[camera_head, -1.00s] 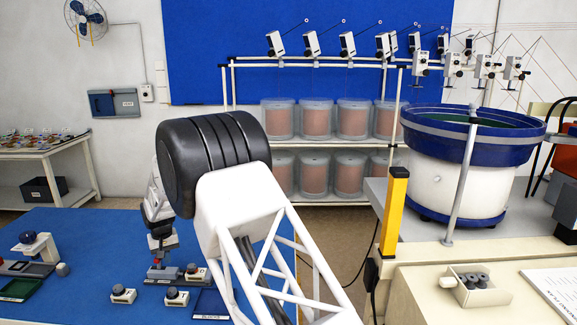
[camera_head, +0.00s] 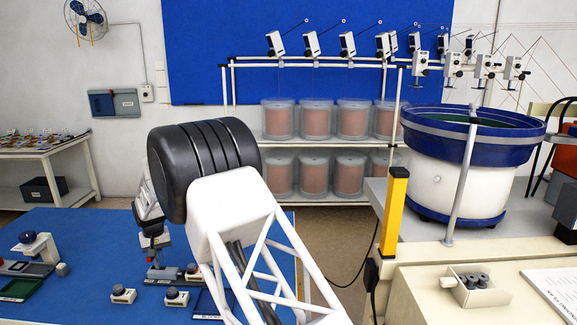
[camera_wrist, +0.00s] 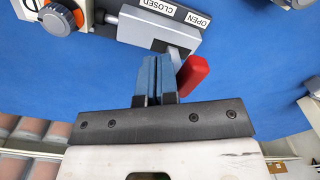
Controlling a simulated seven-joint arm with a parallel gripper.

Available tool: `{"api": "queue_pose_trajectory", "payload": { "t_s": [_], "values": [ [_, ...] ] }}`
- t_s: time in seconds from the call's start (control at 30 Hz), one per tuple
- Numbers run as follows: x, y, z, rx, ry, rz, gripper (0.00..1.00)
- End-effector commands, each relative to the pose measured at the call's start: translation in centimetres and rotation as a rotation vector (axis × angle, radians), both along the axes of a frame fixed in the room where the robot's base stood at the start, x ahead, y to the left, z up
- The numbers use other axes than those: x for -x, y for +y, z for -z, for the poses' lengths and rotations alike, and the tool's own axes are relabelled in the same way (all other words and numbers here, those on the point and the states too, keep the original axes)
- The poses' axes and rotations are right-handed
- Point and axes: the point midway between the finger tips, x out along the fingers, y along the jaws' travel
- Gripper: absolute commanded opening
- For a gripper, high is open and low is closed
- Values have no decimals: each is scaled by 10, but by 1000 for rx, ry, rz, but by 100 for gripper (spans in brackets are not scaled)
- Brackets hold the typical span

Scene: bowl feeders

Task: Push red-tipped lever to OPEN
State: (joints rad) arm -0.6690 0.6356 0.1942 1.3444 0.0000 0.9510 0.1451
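The red-tipped lever (camera_wrist: 192,75) shows in the wrist view, just right of my gripper's fingers. Its grey arm comes from the right end of a grey block (camera_wrist: 155,35). Beside the block is a dark strip with a CLOSED label (camera_wrist: 158,5) and an OPEN label (camera_wrist: 198,19), OPEN to the right. My gripper (camera_wrist: 155,62) has its two blue fingers together with nothing between them. In the head view my arm hides much of this area.
An orange and grey knob (camera_wrist: 62,20) sits left of the block. In the head view, small knob units (camera_head: 122,294) stand on the blue table (camera_head: 90,240). A yellow post (camera_head: 394,212) and a blue-rimmed bowl feeder (camera_head: 470,135) stand to the right.

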Motion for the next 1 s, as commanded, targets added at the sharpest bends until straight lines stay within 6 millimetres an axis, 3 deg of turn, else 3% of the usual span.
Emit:
{"api": "queue_pose_trajectory", "payload": {
  "t_s": [0.03,0.73,1.0],
  "values": [
    [7,-4,27,21,26,0,0],
    [4,18,17,13,16,1,0],
    [3,16,14,12,14,1,0]
  ]
}}
